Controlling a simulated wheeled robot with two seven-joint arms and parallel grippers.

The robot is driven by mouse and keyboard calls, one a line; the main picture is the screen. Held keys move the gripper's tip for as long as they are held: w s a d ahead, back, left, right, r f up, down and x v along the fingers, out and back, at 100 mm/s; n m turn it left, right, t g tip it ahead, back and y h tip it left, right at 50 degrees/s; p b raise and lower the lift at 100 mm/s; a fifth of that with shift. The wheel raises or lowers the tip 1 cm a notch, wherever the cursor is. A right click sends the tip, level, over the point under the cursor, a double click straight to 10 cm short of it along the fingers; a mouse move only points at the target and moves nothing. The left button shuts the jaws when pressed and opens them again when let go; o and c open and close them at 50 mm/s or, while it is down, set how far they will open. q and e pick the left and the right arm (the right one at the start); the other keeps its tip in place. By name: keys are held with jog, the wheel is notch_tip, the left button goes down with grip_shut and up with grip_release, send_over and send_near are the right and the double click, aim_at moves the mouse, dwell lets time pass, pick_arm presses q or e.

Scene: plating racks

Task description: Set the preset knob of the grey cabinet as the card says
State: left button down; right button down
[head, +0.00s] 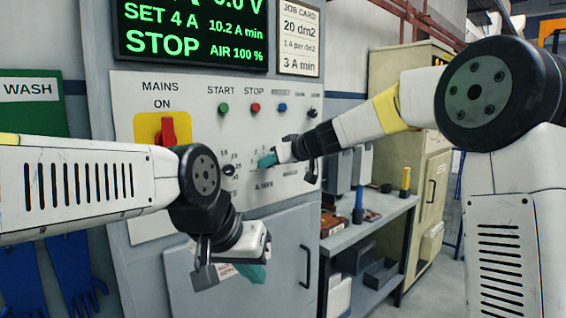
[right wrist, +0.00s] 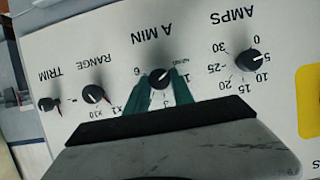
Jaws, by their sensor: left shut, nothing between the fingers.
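The grey cabinet (head: 290,215) has a white panel with a row of knobs. My right gripper (head: 268,160) is at this row, its green fingertips one on each side of the black A MIN knob (right wrist: 160,78) in the right wrist view. The fingertips are very close to it; I cannot tell whether they press on it. Its white mark slants to the upper right in that upside-down view. The job card (head: 299,38) reads 20 dm2, 1 A per dm2, 3 A min. My left gripper (head: 252,273) is shut and empty before the lower door.
In the right wrist view, the AMPS knob (right wrist: 248,60) is right of A MIN; the RANGE knob (right wrist: 93,94) and TRIM knob (right wrist: 46,104) are left. The display (head: 192,35) reads SET 4 A, 10.2 A min, STOP. A red MAINS switch (head: 169,132) and a workbench (head: 375,235) flank the knobs.

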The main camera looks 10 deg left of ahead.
dwell(0.3)
jog(key=shift+w+d+f+m+g+y, duration=0.1)
jog(key=shift+f+m+g+y, duration=0.2)
jog(key=shift+m+y, duration=2)
jog(key=shift+w+d+f+m+g+y, duration=0.15)
jog(key=shift+m+g+y, duration=0.3)
jog(key=shift+m, duration=3.7)
jog(key=shift+w+d+f+m+g+y, duration=0.1)
jog(key=shift+f+m+g+y, duration=0.2)
jog(key=shift+m+y, duration=2)
jog(key=shift+m+h, duration=0.85)
jog(key=shift+m, duration=0.3)
jog(key=c, duration=1.1)
grip_release()
